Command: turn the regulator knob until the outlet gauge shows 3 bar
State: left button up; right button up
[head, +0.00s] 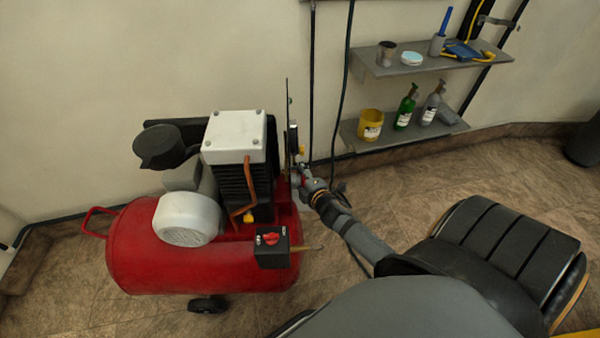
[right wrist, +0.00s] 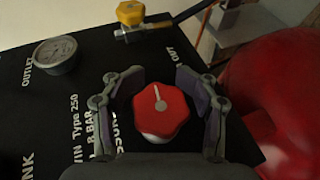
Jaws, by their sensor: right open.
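The red regulator knob (right wrist: 162,108) shows in the right wrist view, lobed, with a white pointer line aimed up and slightly left. It sits on a black panel (right wrist: 30,115) with white lettering. My right gripper (right wrist: 157,78) is open, one finger on each side of the knob, with small gaps visible. The outlet gauge (right wrist: 56,54) is at the upper left of that panel, seen at a slant; its needle is too small to read. In the head view, my right gripper (head: 305,184) is at the panel's edge-on side and the knob is not clear. My left gripper is out of view.
A red compressor tank (head: 150,262) with a red switch (head: 270,239) on a black box stands left of my right arm. A yellow-handled valve (right wrist: 130,13) is above the knob. Wall shelves (head: 430,66) with bottles stand behind right.

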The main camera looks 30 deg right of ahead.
jog(key=v, duration=1.2)
